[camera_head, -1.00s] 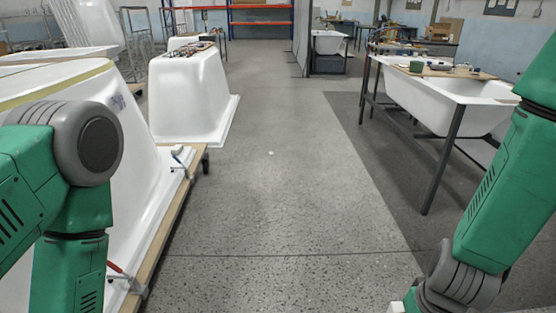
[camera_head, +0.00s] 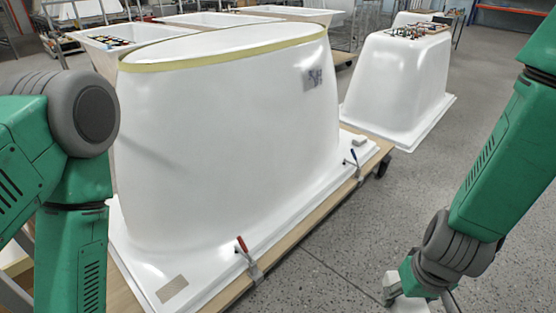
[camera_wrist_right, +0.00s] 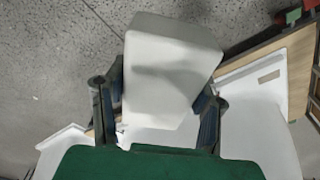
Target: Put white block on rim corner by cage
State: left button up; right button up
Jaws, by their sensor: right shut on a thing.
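The white block (camera_wrist_right: 172,72) is a smooth box with rounded edges, held tilted between the two dark fingers of my right gripper (camera_wrist_right: 162,100) in the right wrist view. In the head view, my right gripper (camera_head: 428,294) is at the lower right, above the floor and apart from the tub; a white part below it is cut off by the frame. The big upturned white tub shell (camera_head: 225,130) has a flat white rim (camera_head: 300,195) around its base. Wire cages (camera_head: 372,22) stand behind the tubs. My left gripper is out of view; only the left arm shows.
A small white piece (camera_head: 359,141) lies near the rim's far right corner. A tan patch (camera_head: 172,288) marks the near corner. A second tub (camera_head: 405,85) stands behind. Floor at right is clear.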

aim_at(171, 287)
jog(key=i+u, duration=0.1)
jog(key=u, duration=0.35)
jog(key=i+l+u, duration=0.1)
jog(key=u, duration=0.35)
jog(key=i+l+u, duration=0.1)
jog(key=u, duration=0.3)
jog(key=l+u, duration=0.15)
jog(key=u, duration=0.3)
jog(key=i+l+u, duration=0.15)
jog(key=u, duration=0.25)
jog(key=i+l+u, duration=0.1)
jog(key=u, duration=0.3)
jog(key=i+l+u, duration=0.1)
jog(key=l+u, duration=0.2)
jog(key=u, duration=0.15)
